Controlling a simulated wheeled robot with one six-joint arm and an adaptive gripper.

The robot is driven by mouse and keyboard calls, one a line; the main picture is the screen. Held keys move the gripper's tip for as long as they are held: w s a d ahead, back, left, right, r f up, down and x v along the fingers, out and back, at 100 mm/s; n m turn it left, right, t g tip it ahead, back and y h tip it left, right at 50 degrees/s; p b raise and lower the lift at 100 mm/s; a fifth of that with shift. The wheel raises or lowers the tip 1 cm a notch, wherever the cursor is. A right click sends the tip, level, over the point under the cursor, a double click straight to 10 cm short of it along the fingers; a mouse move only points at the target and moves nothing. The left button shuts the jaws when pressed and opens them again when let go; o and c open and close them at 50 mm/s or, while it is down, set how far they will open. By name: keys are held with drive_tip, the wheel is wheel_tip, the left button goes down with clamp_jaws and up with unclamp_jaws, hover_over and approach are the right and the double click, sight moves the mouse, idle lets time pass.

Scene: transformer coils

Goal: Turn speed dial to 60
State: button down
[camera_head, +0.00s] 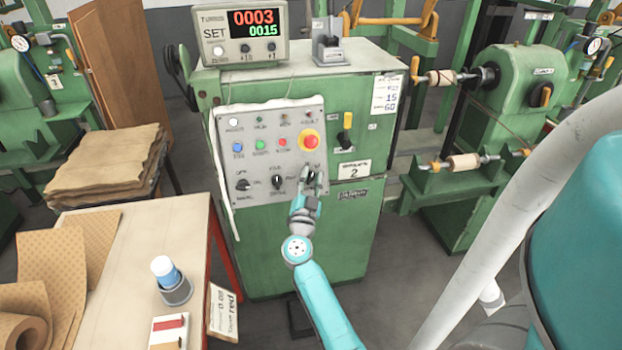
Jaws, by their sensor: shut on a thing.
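The grey control panel (262,140) is on the front of the green machine (312,250). My gripper (314,176) reaches up to the lower right of the panel. Its fingers are shut on the rightmost dial of the lower row, the speed dial (311,172). The fingers cover most of this dial, and its pointer and scale numbers cannot be read. A middle black knob (278,181) and a left knob (242,185) sit in the same row, clear of my gripper.
A red emergency button (309,142) is just above my gripper. The counter box (243,36) on top shows 0003 and 0015.

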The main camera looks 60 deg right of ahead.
drive_tip(key=shift+m+g, duration=1.6)
drive_tip(key=shift+m, duration=0.6)
drive_tip(key=c, duration=1.2)
unclamp_jaws()
drive_tip(key=shift+a, duration=0.1)
drive_tip(key=v, duration=1.1)
drive_tip(key=shift+s+a, duration=0.1)
drive_tip(key=shift+a, duration=0.35)
